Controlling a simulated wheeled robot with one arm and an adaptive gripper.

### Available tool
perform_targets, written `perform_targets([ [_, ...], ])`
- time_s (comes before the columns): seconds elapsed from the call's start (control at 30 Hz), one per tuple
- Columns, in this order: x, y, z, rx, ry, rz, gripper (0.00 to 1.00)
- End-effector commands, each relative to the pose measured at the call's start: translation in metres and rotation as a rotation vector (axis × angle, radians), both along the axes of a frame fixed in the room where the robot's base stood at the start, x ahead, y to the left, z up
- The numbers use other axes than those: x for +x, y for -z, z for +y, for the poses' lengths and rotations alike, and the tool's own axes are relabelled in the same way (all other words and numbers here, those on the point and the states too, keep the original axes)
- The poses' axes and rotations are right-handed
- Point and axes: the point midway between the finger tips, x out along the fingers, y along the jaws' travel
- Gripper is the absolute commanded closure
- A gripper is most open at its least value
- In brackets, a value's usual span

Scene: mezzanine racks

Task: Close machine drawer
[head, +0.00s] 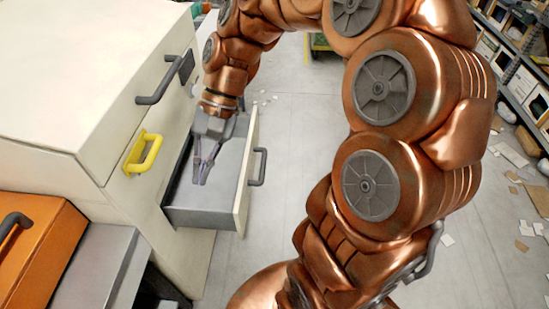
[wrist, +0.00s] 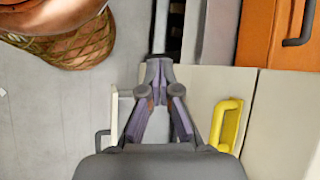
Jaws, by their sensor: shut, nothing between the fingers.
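The machine drawer (head: 190,207) stands pulled out of the white machine (head: 90,75) in the head view. It has a grey inside, a pale front panel and a dark handle (head: 258,167) on the outer face. The handle's edge also shows at the lower left in the wrist view (wrist: 102,138). My gripper (head: 202,180) points down over the open drawer, between the machine's face and the drawer's front panel. In the wrist view its fingertips (wrist: 159,68) meet, with nothing between them. I cannot tell whether the fingers touch the drawer.
A yellow handle (head: 143,153) and a dark handle (head: 159,88) stick out from the machine near my gripper. An orange cabinet (head: 35,240) and a grey block (head: 95,265) stand at the lower left. Shelves (head: 515,60) line the right. The floor beyond the drawer is open.

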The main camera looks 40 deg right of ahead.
Motion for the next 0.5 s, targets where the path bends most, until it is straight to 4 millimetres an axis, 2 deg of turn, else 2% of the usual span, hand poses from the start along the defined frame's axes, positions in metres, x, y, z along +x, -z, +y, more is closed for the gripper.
perform_targets([
  [0.03, 0.016, 0.013, -0.004, 0.038, 0.047, 0.021, 1.00],
  [0.27, 0.076, 0.035, -0.031, 0.207, 0.250, 0.118, 1.00],
  [0.5, 0.133, 0.071, -0.086, 0.377, 0.475, 0.221, 1.00],
])
